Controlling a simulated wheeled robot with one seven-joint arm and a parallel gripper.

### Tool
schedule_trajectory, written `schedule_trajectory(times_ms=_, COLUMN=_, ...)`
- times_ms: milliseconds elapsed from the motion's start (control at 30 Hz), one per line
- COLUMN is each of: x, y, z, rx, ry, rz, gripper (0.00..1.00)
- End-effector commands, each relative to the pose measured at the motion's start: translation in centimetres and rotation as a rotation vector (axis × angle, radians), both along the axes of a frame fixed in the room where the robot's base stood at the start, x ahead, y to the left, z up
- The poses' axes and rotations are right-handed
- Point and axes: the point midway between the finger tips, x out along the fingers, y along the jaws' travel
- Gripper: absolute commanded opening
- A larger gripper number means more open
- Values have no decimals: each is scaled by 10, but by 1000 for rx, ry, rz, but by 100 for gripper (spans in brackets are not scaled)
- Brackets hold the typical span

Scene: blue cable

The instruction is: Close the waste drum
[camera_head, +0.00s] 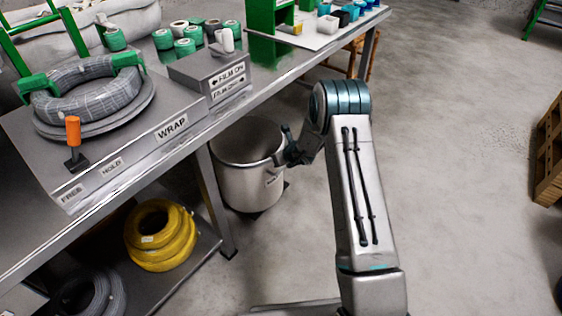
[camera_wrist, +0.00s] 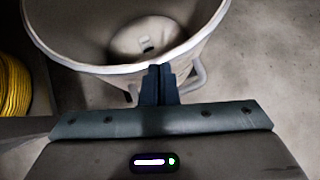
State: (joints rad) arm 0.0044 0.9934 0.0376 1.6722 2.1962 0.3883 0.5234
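The waste drum (camera_head: 248,182) is a pale grey metal bin standing on the floor beside the workbench leg. Its top is open, and no lid shows over it. The wrist view looks down into the drum (camera_wrist: 95,68), with a pale round patch and a small dark mark at its bottom. My gripper (camera_head: 290,154) is at the drum's right rim. In the wrist view, my gripper's (camera_wrist: 158,72) two dark fingers are close together at the near rim. A light bar handle (camera_wrist: 196,77) runs outside the rim and passes behind the fingers, which seem shut on it.
The workbench (camera_head: 150,165) stands left of the drum, its edge close above it. It carries a cable coil (camera_head: 88,92), an orange-handled lever (camera_head: 73,140) and green-and-grey rolls. Yellow coils (camera_head: 160,236) lie on the lower shelf. The floor to the right is clear up to a wooden pallet (camera_head: 550,155).

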Motion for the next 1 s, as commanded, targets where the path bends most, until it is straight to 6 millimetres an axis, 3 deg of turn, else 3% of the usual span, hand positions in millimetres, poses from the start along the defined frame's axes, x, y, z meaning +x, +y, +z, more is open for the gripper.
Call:
schedule_trajectory(times_ms=567, x=2, y=14, z=3, rx=12, ry=-14, rz=18, gripper=0)
schedule_trajectory(times_ms=800, x=-22, y=-13, z=-2, rx=3, ry=-6, rz=5, gripper=0)
schedule_trajectory(times_ms=1000, x=-53, y=-33, z=41, rx=0, ry=-5, rz=1, gripper=0)
